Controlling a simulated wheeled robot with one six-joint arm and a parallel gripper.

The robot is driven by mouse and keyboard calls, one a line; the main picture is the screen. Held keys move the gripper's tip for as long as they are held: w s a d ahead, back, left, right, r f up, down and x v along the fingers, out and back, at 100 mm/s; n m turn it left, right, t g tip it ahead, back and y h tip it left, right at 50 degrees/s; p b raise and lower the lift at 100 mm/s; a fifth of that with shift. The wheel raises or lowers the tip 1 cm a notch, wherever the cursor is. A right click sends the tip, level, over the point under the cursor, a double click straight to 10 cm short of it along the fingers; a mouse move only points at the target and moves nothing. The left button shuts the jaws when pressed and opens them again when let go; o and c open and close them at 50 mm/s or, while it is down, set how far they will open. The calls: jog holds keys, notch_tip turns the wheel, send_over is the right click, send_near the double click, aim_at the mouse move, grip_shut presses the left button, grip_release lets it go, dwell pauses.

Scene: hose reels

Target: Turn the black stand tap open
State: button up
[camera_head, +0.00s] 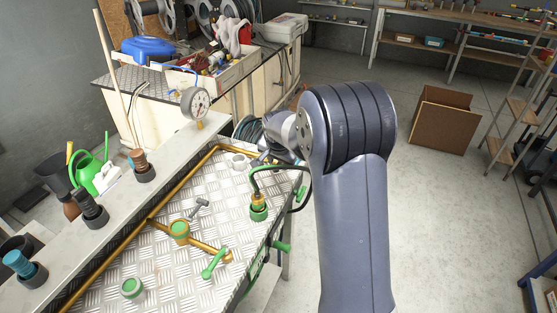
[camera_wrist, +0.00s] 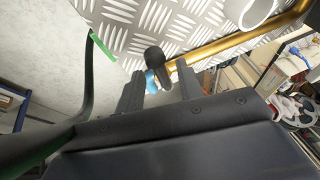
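In the wrist view, a black rounded tap head (camera_wrist: 153,57) with a dark stem stands by the edge of the tread-plate bench top. I take it for the black stand tap. My gripper (camera_wrist: 158,84) is open, with one finger to each side of the tap's line. The tap head lies just beyond the fingertips, and I cannot tell whether they touch it. A small blue part (camera_wrist: 152,82) shows between the fingers. In the head view my gripper (camera_head: 268,156) is small and partly hidden by my arm at the bench's far right corner; the tap cannot be made out there.
A brass pipe (camera_head: 185,183) runs along the tread-plate bench (camera_head: 165,260). A green lever (camera_head: 214,263), a grey tap handle (camera_head: 200,206) and a green hose fitting (camera_head: 258,209) stand on it. A pressure gauge (camera_head: 196,104) rises behind.

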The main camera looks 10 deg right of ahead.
jog(key=shift+c, duration=0.4)
grip_shut()
